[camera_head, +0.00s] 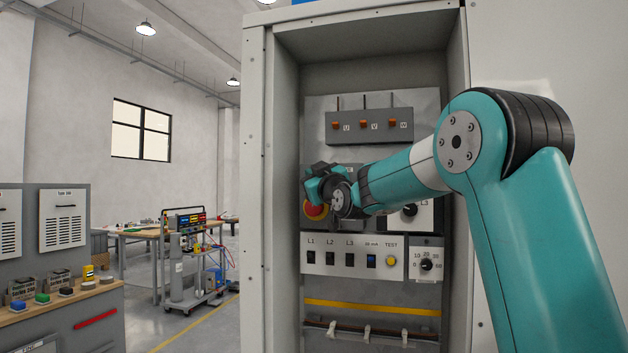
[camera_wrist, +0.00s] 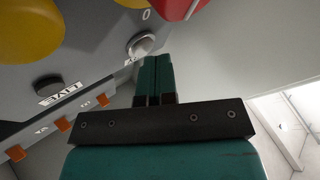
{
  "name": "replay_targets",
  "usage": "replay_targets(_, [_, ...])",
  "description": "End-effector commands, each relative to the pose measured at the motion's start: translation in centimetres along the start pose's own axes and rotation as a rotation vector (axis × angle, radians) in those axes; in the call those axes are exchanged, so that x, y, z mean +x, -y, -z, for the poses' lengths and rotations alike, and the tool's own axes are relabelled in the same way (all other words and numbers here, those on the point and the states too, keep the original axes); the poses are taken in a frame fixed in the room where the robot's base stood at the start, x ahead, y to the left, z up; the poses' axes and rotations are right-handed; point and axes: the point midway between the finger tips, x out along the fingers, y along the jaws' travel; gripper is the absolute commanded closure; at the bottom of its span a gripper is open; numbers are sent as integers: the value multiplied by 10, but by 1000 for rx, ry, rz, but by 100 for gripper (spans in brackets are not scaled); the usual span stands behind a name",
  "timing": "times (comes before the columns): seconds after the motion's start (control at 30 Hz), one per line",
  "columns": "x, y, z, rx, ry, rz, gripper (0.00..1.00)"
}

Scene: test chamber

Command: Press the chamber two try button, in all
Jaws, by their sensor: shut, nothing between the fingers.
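A small yellow button labelled TEST (camera_head: 391,261) sits at the right of the lower switch plate in the head view. I see no label reading "try" or "two". My gripper (camera_head: 318,183) is above and left of this button, in front of the panel's left part. In the wrist view my gripper (camera_wrist: 154,62) shows its two teal fingers together, shut and empty. Their tips are close to a silver knob (camera_wrist: 145,44) beside a "0" mark; I cannot tell whether they touch it. The TEST button cannot be made out in the wrist view.
A red mushroom button (camera_head: 315,211) is just below my gripper. Cabinet walls (camera_head: 283,150) bound the recess. Orange levers (camera_head: 374,124) are above.

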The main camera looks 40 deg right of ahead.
Motion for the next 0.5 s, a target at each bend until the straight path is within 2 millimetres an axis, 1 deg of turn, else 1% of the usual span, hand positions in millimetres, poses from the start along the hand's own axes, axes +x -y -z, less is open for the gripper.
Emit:
replay_targets(0.3, [-12,9,6,0,0,0,100])
replay_targets(0.5, [-12,9,8,0,0,0,100])
